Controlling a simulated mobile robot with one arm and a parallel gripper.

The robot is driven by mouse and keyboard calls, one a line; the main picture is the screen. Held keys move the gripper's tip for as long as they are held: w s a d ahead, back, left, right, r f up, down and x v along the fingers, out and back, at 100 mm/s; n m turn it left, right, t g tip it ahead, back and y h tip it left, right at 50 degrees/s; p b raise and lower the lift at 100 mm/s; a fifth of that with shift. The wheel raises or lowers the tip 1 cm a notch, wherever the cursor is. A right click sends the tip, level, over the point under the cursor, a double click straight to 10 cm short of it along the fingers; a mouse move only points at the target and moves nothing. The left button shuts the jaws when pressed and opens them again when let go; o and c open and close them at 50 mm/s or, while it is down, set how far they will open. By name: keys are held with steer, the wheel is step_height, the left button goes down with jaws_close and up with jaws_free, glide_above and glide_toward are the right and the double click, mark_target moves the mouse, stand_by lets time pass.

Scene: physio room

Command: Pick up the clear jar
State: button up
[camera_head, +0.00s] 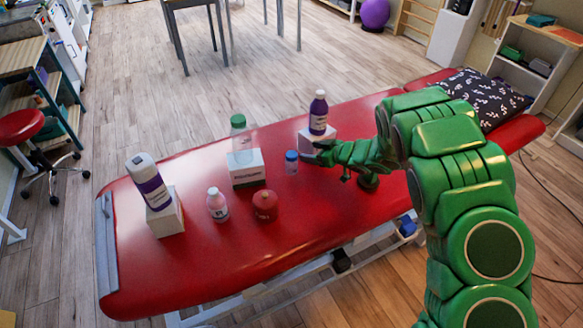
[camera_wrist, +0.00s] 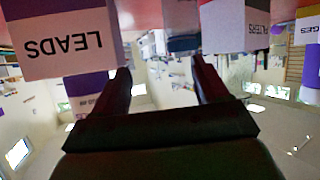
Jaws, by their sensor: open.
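A clear jar with a green lid (camera_head: 240,138) stands upright on a white and green box near the middle of the red treatment table. A smaller see-through container with a blue lid (camera_head: 291,163) stands on the table to its right. I cannot tell for certain which one the task names. My gripper (camera_head: 326,160) is open, low over the table, to the right of the blue-lidded container. Its two dark fingers (camera_wrist: 160,75) are apart in the wrist view, with no held object visible between them. I cannot clearly make out either jar in the wrist view.
A purple bottle (camera_head: 318,113) on a white box stands just behind my gripper. The wrist view shows a box marked LEADS (camera_wrist: 62,42) upside down.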

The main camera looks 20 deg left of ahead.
mark_target(293, 155)
steer(key=shift+g+y, duration=0.4)
steer(key=shift+y, duration=0.1)
steer(key=shift+s+a+f, duration=0.1)
steer(key=shift+a+f, duration=0.6)
steer(key=shift+a, duration=0.8)
steer(key=shift+s+a+f, duration=0.1)
steer(key=shift+a+f, duration=0.6)
steer(key=shift+a, duration=0.8)
steer(key=shift+a+f, duration=0.7)
steer(key=shift+a, duration=0.8)
jaws_close()
